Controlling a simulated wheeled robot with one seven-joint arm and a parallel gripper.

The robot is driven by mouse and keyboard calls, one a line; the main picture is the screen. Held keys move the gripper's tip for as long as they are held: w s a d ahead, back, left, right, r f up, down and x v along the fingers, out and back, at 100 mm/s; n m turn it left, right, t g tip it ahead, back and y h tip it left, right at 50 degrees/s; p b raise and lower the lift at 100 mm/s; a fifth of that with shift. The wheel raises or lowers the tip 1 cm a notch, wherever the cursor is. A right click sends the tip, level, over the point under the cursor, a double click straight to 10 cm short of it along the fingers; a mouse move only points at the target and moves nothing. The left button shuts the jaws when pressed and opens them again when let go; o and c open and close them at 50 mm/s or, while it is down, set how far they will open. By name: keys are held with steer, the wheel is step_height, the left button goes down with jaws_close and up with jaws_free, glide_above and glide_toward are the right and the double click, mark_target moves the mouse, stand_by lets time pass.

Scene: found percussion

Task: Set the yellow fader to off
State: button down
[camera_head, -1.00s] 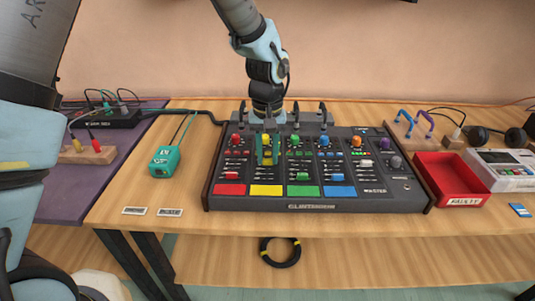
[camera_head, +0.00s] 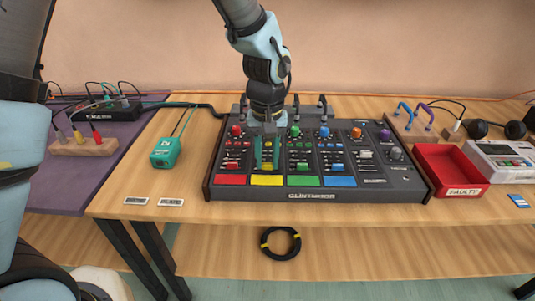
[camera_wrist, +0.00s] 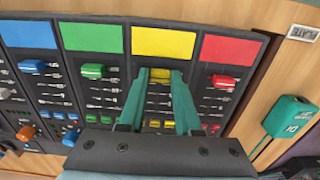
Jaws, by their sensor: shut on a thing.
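The mixing console (camera_head: 312,195) stands on the wooden bench, with a column of controls above each coloured pad. The scale markings are too small to read.
The red fader (camera_wrist: 223,81) and green fader (camera_wrist: 92,71) stand close on either side of my fingers. Several upright posts line the console's back edge. A teal box (camera_head: 166,153) lies to the left and a red tray (camera_head: 450,168) to the right.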

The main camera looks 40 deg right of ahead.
mark_target(267, 165)
steer(key=shift+s+a, duration=0.1)
steer(key=shift+s, duration=0.05)
steer(key=c, duration=0.6)
jaws_free()
steer(key=shift+r, duration=0.1)
step_height(267, 165, up, 11)
steer(key=b, duration=0.1)
steer(key=shift+f, duration=0.2)
